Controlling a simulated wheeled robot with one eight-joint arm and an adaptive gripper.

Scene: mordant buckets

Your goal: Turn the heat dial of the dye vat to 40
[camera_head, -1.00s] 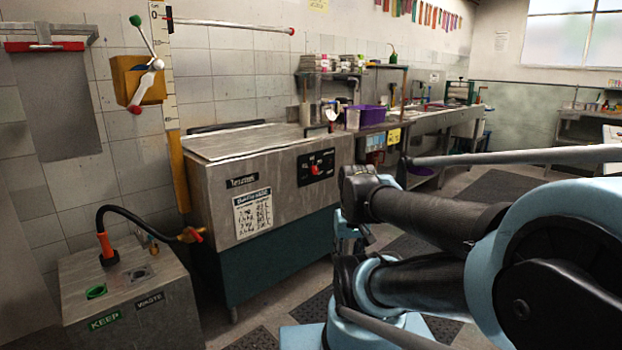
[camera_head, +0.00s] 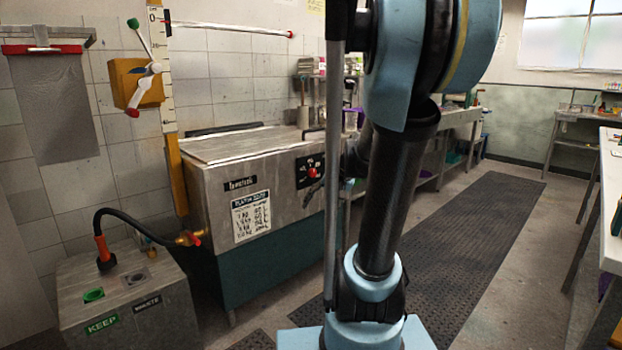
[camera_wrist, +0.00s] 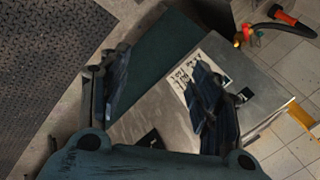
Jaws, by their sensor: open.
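The dye vat (camera_head: 225,195) is a grey metal box with a teal lower part, left of centre in the head view. Its heat dial (camera_head: 312,172) has a red knob on a black panel at the front's upper right. The dial's marks are too small to read. In the wrist view the vat front (camera_wrist: 180,120) lies tilted below my gripper (camera_wrist: 160,65), whose two dark fingers are spread and empty. A dark panel (camera_wrist: 150,138), probably the dial's, shows partly behind the gripper body. In the head view my arm mostly hides the gripper; a dark tip shows just below the dial.
A white chart (camera_head: 251,215) is fixed to the vat front. A waste box (camera_head: 125,300) with a black hose stands at left. A wall-mounted lever (camera_head: 145,75) is above it. Dark floor mats (camera_head: 470,240) and open floor lie to the right, before a white table (camera_head: 612,190).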

